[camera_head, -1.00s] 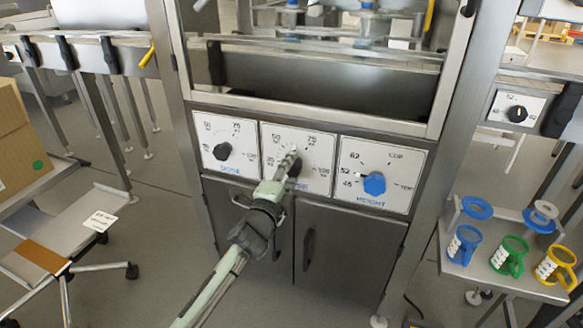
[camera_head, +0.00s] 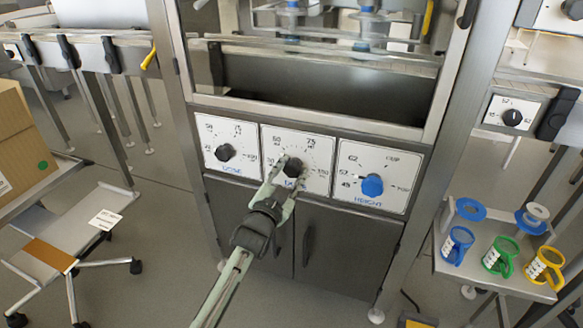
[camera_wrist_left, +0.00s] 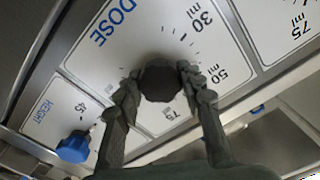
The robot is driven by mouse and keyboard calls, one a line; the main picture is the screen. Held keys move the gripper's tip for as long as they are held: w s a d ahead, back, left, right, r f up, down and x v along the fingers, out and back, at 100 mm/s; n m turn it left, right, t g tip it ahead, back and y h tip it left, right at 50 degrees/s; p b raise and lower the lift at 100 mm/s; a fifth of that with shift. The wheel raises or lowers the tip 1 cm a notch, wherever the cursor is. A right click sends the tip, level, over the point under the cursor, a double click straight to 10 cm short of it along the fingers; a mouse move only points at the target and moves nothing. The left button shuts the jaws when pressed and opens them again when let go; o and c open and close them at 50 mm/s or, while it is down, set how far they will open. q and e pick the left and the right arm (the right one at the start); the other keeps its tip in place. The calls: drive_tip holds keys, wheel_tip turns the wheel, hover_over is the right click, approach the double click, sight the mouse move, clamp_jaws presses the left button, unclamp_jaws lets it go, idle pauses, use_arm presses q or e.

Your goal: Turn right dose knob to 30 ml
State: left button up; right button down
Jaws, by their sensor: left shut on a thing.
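The right dose knob (camera_head: 293,167) is the black knob on the middle white dial panel (camera_head: 322,150). It also shows in the left wrist view (camera_wrist_left: 160,84), with the blue word DOSE and marks for 30, 50 and 75 ml around it. My left gripper (camera_head: 286,173) is shut on this knob, with one finger on each side in the left wrist view (camera_wrist_left: 158,78). The knob's pointer is not clear, so I cannot tell its setting. The left dose knob (camera_head: 225,152) is black and free. My right gripper is not in view.
A blue height knob (camera_head: 372,185) is on the panel to the right. Grey cabinet doors (camera_head: 340,245) lie below the panels. Blue, green and yellow cups (camera_head: 500,256) stand on a side shelf at the right. A cardboard box (camera_head: 18,140) is at the left.

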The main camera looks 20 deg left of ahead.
use_arm(q)
drive_tip(key=n, duration=0.4)
drive_tip(key=shift+n, duration=2.2)
drive_tip(key=o, duration=1.2)
drive_tip(key=shift+c, duration=0.2)
drive_tip(key=s, duration=1.2)
drive_tip(key=shift+a, duration=0.2)
